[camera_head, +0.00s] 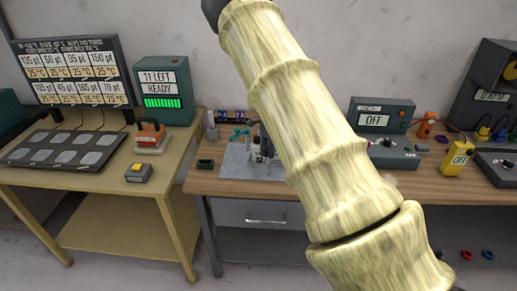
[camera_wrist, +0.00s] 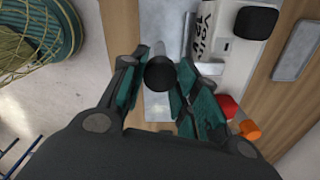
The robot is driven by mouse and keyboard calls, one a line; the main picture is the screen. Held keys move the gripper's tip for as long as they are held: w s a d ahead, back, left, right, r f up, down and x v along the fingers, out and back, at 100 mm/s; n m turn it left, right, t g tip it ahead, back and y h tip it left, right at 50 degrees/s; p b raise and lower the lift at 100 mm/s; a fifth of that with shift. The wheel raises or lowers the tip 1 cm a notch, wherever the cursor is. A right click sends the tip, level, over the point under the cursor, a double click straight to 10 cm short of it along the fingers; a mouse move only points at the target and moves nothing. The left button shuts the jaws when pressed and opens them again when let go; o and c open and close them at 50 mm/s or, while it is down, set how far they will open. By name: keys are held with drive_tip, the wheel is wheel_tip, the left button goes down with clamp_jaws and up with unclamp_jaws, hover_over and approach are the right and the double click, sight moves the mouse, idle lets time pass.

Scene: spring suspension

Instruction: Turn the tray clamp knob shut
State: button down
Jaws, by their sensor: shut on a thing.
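My gripper (camera_wrist: 163,78), with teal-padded fingers, shows in the wrist view. It is shut on a dark round knob (camera_wrist: 159,72), which sits between the fingertips. I take this for the tray clamp knob, but I cannot read how far it is turned. A grey metal plate (camera_wrist: 158,106) lies below it. In the head view a grey plate (camera_head: 236,160) on the wooden bench carries a small device (camera_head: 263,146). My arm crosses that view, and I cannot make out the gripper there.
In the wrist view a white device (camera_wrist: 224,50) with a black knob (camera_wrist: 255,22) stands close right of the fingers, with red (camera_wrist: 227,106) and orange (camera_wrist: 250,129) parts nearby. The wooden bench (camera_head: 225,187) holds boxes and a yellow meter (camera_head: 457,158) at right.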

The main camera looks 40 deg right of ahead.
drive_tip(key=shift+w+d+r, duration=0.1)
idle(0.3)
drive_tip(key=c, duration=1.1)
unclamp_jaws()
wheel_tip(320, 180, up, 12)
drive_tip(key=shift+f, duration=0.1)
